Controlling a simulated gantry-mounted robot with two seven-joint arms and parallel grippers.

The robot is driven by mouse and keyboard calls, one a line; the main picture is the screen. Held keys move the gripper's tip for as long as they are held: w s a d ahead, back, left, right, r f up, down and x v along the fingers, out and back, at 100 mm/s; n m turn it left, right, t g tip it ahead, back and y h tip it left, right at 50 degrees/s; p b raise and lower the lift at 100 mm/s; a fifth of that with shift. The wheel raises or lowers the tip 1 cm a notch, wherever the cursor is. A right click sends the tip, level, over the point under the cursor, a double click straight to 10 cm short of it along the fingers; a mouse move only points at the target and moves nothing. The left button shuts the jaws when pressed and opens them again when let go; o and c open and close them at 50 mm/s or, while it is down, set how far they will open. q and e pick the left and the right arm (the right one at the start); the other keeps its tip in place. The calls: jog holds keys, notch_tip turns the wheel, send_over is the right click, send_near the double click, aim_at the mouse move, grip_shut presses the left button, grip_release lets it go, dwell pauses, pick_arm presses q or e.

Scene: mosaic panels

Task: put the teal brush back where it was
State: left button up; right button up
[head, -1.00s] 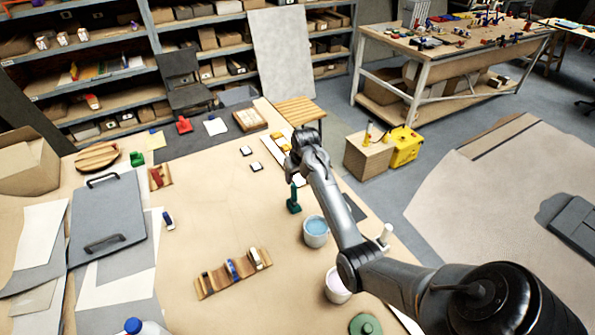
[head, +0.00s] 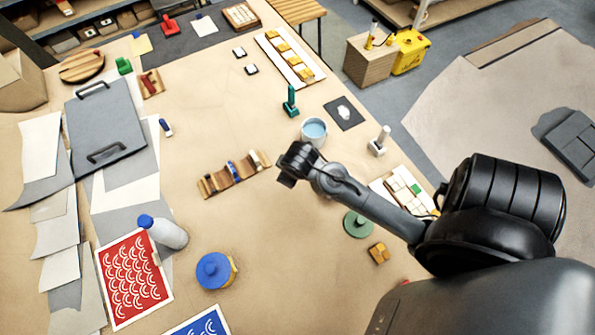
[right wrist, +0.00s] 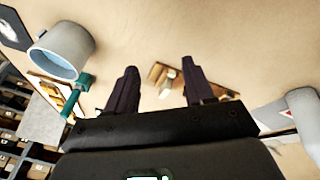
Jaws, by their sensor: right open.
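A teal upright piece with a wider foot (head: 290,103) stands on the table behind the cup of blue water (head: 313,131); it looks like the teal brush, though its bristles cannot be made out. In the right wrist view, the teal piece (right wrist: 76,96) is left of the fingers, by the cup (right wrist: 62,50). My right gripper (right wrist: 161,72) is open with nothing between its fingers. In the head view it is between the cup and the slotted wooden rest (head: 210,185), which holds blue and white pieces. The rest also shows beyond the fingertips (right wrist: 160,73). My left gripper is out of view.
A white bottle with a blue cap (head: 165,232), a blue-lidded tub (head: 214,271) and a green round lid (head: 357,224) stand nearer. A dark square mat (head: 344,113) and a white-topped peg (head: 379,140) are right of the cup. The middle table is mostly clear.

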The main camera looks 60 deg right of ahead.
jog(key=s+a+r+n+y, duration=0.1)
jog(key=s+a+r+y, duration=0.1)
jog(key=s+a, duration=0.7)
jog(key=shift+s+a, duration=0.2)
jog(key=shift+a, duration=1)
jog(key=shift+r, duration=0.15)
